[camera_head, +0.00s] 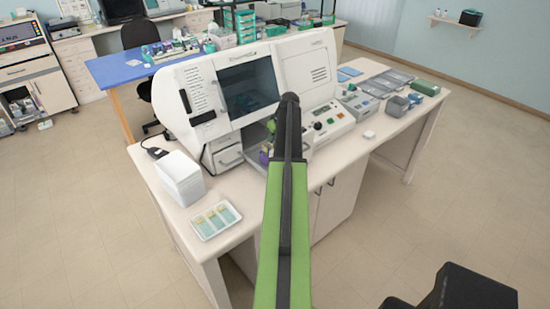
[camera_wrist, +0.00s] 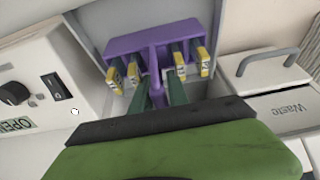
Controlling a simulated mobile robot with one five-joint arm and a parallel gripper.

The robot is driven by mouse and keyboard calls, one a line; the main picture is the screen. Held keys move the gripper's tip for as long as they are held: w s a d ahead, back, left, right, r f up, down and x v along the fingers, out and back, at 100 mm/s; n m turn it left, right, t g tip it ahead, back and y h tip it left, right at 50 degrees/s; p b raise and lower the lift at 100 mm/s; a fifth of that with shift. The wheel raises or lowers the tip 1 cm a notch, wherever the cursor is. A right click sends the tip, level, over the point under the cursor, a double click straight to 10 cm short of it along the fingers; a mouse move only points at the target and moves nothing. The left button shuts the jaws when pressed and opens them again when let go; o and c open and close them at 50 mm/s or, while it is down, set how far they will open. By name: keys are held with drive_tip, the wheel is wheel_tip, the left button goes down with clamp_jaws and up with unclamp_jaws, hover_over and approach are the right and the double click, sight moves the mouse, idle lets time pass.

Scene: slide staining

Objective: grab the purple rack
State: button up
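The purple rack (camera_wrist: 150,42) is in the upper middle of the wrist view, with a purple stem pointing toward me. Several slides with yellow ends hang on both sides of it. My gripper (camera_wrist: 158,88) has its two dark green fingers on either side of the stem, and a light gap shows beside the right finger. It looks open around the stem, not clamped. In the head view only a small purple part of the rack (camera_head: 264,157) shows left of my arm, in the opening of the white staining machine (camera_head: 205,85). My arm hides the rest.
A control panel with a knob and switch (camera_wrist: 50,90) is on the left. In the head view, a white slide tray (camera_head: 216,235) lies at the bench's front left.

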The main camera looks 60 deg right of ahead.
drive_tip(key=shift+r, duration=0.1)
clamp_jaws()
idle(1.2)
